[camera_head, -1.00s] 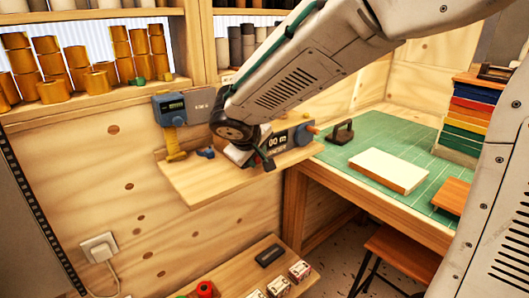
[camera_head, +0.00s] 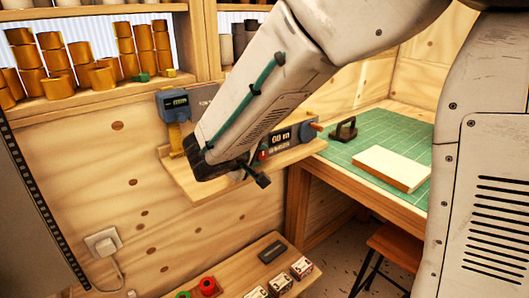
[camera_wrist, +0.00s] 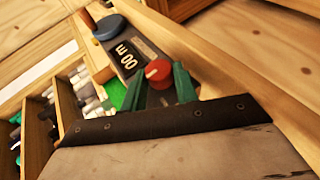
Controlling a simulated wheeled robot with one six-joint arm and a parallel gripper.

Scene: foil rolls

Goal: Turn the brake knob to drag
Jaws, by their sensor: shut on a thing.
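The brake knob (camera_wrist: 158,72) is red with a short white mark on its face. In the head view the machine (camera_head: 283,139) stands on a wooden shelf, and a bit of the red knob (camera_head: 263,155) shows beside my arm. My arm hides the fingers there. No drag label is readable.
The wooden shelf (camera_head: 205,192) carries a blue device with a display (camera_head: 174,101) at left. A green cutting mat (camera_head: 350,155) with a pale board (camera_head: 391,168) lies at right. Gold rolls (camera_head: 57,85) line the upper shelf.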

